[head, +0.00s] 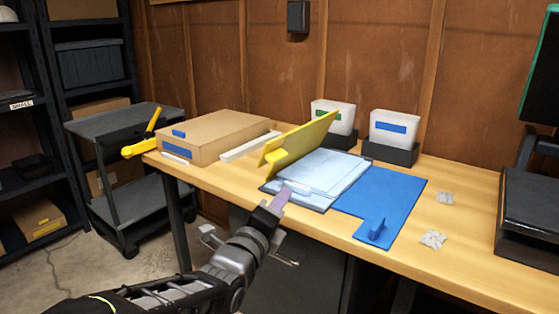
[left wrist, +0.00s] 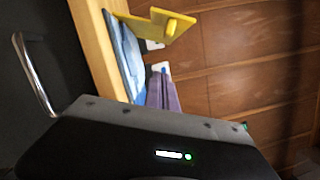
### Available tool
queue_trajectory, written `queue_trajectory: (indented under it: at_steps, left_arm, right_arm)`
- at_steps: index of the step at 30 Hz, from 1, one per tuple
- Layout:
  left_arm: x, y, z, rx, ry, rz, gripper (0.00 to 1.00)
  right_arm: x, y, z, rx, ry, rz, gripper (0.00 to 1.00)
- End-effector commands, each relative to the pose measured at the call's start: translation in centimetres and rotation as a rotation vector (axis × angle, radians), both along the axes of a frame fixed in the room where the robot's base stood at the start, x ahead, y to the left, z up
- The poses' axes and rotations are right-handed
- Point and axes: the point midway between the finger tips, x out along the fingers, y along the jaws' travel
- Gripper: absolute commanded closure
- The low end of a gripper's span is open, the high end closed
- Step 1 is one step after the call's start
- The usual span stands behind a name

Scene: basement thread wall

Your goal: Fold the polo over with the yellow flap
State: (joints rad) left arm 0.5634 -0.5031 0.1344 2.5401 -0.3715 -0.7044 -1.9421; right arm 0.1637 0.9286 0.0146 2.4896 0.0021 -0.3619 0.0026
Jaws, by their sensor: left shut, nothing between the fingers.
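The yellow flap (head: 296,140) is tilted up steeply along the left side of the folding board, with a small yellow tab on its outer face. It also shows in the left wrist view (left wrist: 150,24). The light blue polo (head: 322,172) lies flat on the board, right of the flap. A blue flap (head: 385,200) lies flat on the table to the right, its tab towards the front edge. My left gripper (head: 282,195) is shut and empty at the front edge of the polo, right of the yellow flap; whether it touches the cloth I cannot tell. My right gripper is out of view.
A cardboard box (head: 215,136) and a white strip (head: 250,146) lie left of the board. Two white bins (head: 393,128) in dark holders stand behind. Two small grey packets (head: 433,239) and a dark machine (head: 528,215) are to the right.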

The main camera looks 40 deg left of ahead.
Motion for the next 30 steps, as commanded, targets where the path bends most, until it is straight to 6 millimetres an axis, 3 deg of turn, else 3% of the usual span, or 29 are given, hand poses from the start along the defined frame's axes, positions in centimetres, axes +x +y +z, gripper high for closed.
queue_trajectory:
  at_steps: [1, 6, 13, 17, 24, 30]
  left_arm:
    - [0.4, 0.1, 0.9, -0.003, 0.005, -0.001, 1.0]
    - [1.5, 0.4, 1.1, -0.004, 0.005, 0.0, 1.0]
    - [4.5, 1.2, 0.9, -0.004, 0.005, 0.002, 1.0]
    - [6.8, 2.1, 0.9, 0.0, -0.002, 0.006, 1.0]
    - [6.5, 4.9, 2.3, 0.0, -0.001, 0.006, 1.0]
    - [6.4, 5.4, 2.4, 0.0, 0.0, 0.005, 1.0]
  right_arm:
    - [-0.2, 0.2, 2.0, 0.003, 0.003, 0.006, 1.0]
    - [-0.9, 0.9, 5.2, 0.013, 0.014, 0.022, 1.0]
    - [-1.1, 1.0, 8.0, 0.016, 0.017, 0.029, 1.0]
    - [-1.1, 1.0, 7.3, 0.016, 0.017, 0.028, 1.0]
    - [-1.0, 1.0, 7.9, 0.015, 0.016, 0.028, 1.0]
    - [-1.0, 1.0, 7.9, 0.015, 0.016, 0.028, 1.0]
